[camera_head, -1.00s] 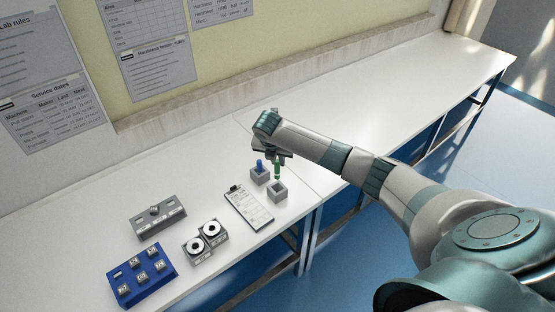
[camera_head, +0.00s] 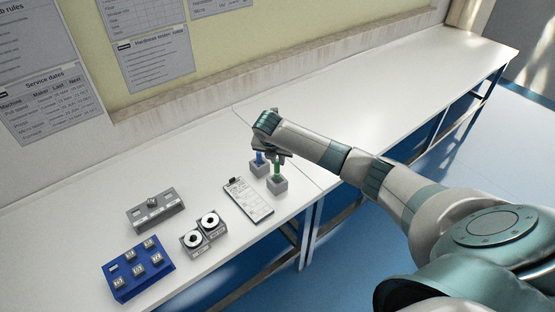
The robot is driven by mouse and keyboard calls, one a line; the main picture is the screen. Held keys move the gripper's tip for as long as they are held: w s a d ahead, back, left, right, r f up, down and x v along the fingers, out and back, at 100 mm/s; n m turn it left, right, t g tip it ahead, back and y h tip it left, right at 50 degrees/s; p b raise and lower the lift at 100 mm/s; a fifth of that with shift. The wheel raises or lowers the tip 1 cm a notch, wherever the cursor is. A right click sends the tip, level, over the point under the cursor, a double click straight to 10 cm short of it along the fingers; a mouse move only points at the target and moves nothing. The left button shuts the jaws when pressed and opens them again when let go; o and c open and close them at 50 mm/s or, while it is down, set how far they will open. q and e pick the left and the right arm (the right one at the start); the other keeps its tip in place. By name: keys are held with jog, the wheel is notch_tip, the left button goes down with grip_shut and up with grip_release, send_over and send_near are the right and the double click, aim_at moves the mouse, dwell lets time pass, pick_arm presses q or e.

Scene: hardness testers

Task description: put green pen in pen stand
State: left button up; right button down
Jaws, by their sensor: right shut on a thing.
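The green pen (camera_head: 277,170) is upright, with its upper end in my right gripper (camera_head: 277,158), which is shut on it. Its lower end meets the opening of the front grey pen stand (camera_head: 278,186) and appears to be inside it; how deep I cannot tell. A second grey stand (camera_head: 258,169) just behind to the left holds a blue pen (camera_head: 259,157). My right arm reaches in from the right, and the gripper partly covers the pens' tops. My left gripper is not in view.
Further left are two grey blocks with round discs (camera_head: 209,220), a grey box (camera_head: 156,213) and a blue tray of small blocks (camera_head: 137,269). The white table's (camera_head: 400,105) right half is clear.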

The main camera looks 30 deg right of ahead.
aim_at(278, 168)
jog(key=shift+w+d+p, duration=0.1)
jog(key=shift+d+p, duration=0.05)
jog(key=shift+p, duration=0.15)
dwell(0.9)
jog(key=shift+p, duration=0.45)
dwell(0.7)
jog(key=shift+f+b, duration=1.2)
jog(key=shift+f, duration=1.35)
jog(key=c, duration=1.6)
grip_release()
jog(key=shift+r, duration=0.15)
jog(key=b+v, duration=0.4)
jog(key=v, duration=1.3)
jog(key=shift+s+a, duration=0.25)
